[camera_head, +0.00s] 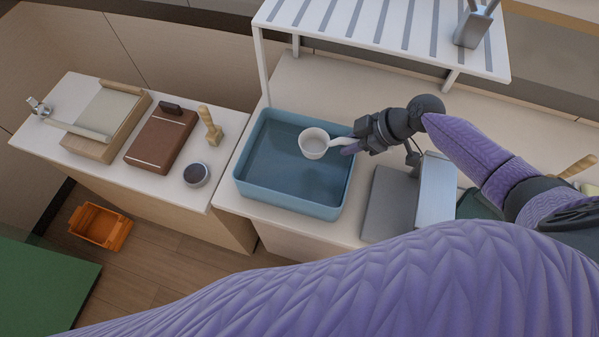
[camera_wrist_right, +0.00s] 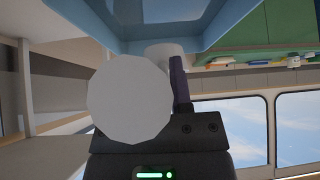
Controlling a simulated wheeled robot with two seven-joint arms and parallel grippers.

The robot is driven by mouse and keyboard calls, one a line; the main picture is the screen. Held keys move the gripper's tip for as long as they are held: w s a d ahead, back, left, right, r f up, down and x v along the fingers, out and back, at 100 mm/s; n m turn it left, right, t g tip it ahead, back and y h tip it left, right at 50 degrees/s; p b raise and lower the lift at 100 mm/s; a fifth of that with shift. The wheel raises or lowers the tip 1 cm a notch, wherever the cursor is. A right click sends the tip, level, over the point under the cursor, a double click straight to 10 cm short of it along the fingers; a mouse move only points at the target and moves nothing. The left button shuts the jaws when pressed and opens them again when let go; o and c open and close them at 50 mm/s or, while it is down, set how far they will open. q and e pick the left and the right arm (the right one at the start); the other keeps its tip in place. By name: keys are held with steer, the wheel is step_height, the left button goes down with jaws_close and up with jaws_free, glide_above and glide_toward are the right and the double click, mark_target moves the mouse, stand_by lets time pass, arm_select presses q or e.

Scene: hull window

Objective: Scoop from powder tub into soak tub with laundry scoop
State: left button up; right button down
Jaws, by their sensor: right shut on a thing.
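The blue soak tub (camera_head: 243,188) stands on the counter, with dark blue water or a dark blue floor inside. It also shows at the top of the right wrist view (camera_wrist_right: 95,22). My right gripper (camera_head: 350,146) is shut on the handle of the white laundry scoop (camera_head: 313,144). The scoop's round bowl is over the tub's right half, opening toward the head camera; its contents are unclear. In the right wrist view, a pale round part of the scoop (camera_wrist_right: 130,98) hides much of the jaws. I cannot make out the powder tub. My left gripper is out of view.
A white slatted rack (camera_head: 385,25) stands behind the tub. A grey box-like object (camera_head: 388,200) is right of it. The left counter holds a brown case (camera_head: 162,138), a wooden tray (camera_head: 95,148) and a small dark-filled bowl (camera_head: 196,174). An orange crate (camera_head: 100,226) is on the floor.

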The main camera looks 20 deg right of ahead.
steer(key=shift+r+p, duration=1.4)
steer(key=shift+r, duration=0.25)
steer(key=shift+f, duration=0.1)
